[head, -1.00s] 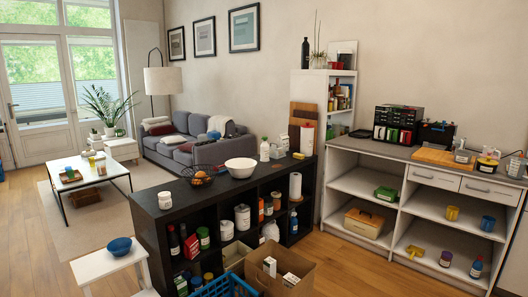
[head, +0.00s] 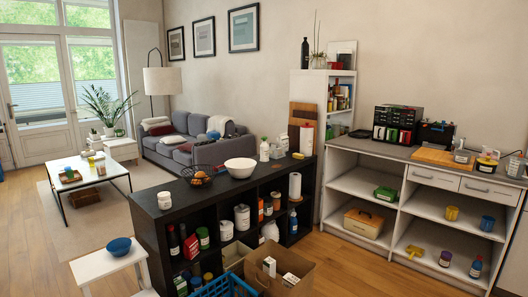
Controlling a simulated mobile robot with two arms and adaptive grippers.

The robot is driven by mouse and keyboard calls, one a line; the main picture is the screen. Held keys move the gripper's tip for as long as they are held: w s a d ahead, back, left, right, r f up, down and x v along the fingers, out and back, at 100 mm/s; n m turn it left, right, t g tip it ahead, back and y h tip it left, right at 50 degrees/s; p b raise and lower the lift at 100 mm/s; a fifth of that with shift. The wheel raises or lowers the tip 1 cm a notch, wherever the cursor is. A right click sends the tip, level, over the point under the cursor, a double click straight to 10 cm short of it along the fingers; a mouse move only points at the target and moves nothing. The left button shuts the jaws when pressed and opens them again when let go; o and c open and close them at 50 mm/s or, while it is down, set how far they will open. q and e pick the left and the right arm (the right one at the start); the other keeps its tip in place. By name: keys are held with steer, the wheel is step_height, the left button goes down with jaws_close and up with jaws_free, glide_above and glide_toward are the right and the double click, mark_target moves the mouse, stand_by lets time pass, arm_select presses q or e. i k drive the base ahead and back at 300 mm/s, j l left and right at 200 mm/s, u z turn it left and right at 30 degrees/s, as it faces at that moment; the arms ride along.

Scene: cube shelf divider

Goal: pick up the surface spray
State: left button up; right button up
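I cannot tell for sure which bottle is the surface spray, as labels are too small to read. A white bottle with a green top (head: 264,149) stands upright on top of the black cube shelf (head: 165,223), right of a white bowl (head: 240,168). A blue bottle (head: 293,222) stands in a lower right cube of that shelf. A white jug-like bottle (head: 270,231) stands in the cube to its left. Neither of my grippers shows in the head view.
A cardboard box (head: 292,284) and a blue basket (head: 226,287) stand on the floor before the black shelf. A white stool with a blue bowl (head: 119,246) is at its left. A white shelf unit (head: 355,180) stands right, with open wooden floor (head: 340,270) before it.

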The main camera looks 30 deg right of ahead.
mark_target(264, 146)
steer(key=i+j+u, duration=0.6)
steer(key=i, duration=0.15)
steer(key=i+j+u, duration=0.4)
steer(key=i, duration=0.55)
steer(key=i+l+u, duration=0.15)
steer(key=i+u, duration=0.3)
steer(key=i, duration=0.5)
steer(key=i+l+z, duration=0.15)
steer(key=i+z, duration=0.15)
steer(key=i, duration=0.5)
steer(key=i+z, duration=0.25)
steer(key=i, duration=0.55)
steer(key=i+j+z, duration=0.3)
steer(key=i, duration=0.5)
steer(key=i+l+z, duration=0.15)
steer(key=i+z, duration=0.35)
steer(key=i+j+z, duration=0.1)
steer(key=i+z, duration=0.35)
steer(key=i+j+z, duration=0.3)
steer(key=i+z, duration=0.2)
steer(key=i+l+z, duration=0.2)
steer(key=i+z, duration=0.15)
steer(key=i, duration=0.2)
steer(key=i+z, duration=0.4)
steer(key=i, duration=0.2)
steer(key=i+j+z, duration=0.15)
steer(key=i+z, duration=0.2)
steer(key=i, duration=0.2)
